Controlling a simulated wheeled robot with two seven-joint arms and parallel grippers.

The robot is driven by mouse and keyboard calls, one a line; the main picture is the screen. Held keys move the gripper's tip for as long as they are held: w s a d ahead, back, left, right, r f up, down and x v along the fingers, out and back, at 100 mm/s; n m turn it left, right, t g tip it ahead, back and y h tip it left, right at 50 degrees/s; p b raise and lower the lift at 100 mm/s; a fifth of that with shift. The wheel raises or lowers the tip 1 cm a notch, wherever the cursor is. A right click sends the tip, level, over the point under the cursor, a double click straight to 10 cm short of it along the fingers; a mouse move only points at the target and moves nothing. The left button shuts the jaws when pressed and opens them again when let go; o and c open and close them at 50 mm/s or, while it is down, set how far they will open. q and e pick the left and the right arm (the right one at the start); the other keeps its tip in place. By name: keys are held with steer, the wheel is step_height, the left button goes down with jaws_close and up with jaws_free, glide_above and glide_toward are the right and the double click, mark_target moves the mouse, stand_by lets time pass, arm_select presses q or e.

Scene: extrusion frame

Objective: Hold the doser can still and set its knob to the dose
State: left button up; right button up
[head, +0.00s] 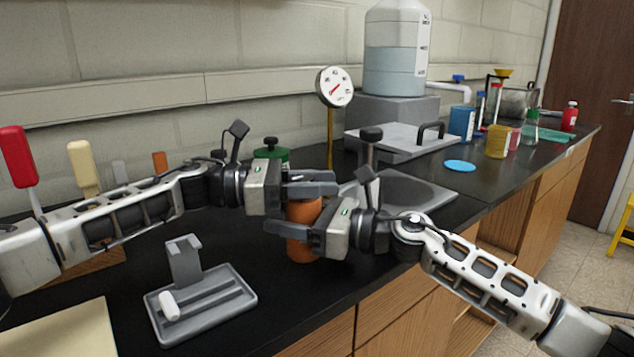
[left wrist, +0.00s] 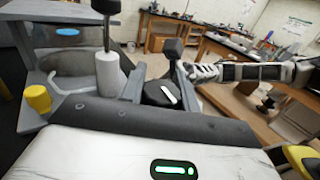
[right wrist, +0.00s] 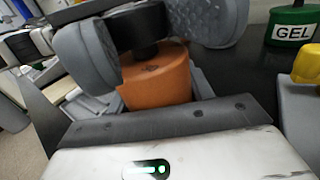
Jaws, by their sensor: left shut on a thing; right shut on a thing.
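The doser can (head: 301,249) is an orange cylinder standing on the black bench. It also shows in the right wrist view (right wrist: 158,78). My right gripper (head: 296,232) is shut on the can's body from the right, with a finger on each side. My left gripper (head: 308,184) is above it, shut on the knob at the top of the can. The black knob (left wrist: 158,95) with a white pointer mark shows between the fingers in the left wrist view. In the head view the left fingers hide the knob. I cannot read any dose scale on the can.
A round dial (head: 334,86) with a red needle stands on a post behind the can. A green GEL container (head: 270,152) stands close behind. A grey tray (head: 205,304) with a holder lies in front left. A grey stand (head: 408,190) is to the right.

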arm_select(q)
steer(key=shift+s+r+m+g+y, duration=0.15)
steer(key=shift+m+g+y, duration=0.15)
steer(key=shift+m+g, duration=1.8)
steer(key=shift+n+g, duration=0.3)
steer(key=shift+g, duration=0.4)
steer(key=shift+s+a+g, duration=0.1)
steer(key=shift+s+g, duration=0.15)
steer(key=shift+g, duration=0.05)
steer(key=o, duration=1)
step_height(320, 180, up, 10)
steer(key=shift+f, duration=0.1)
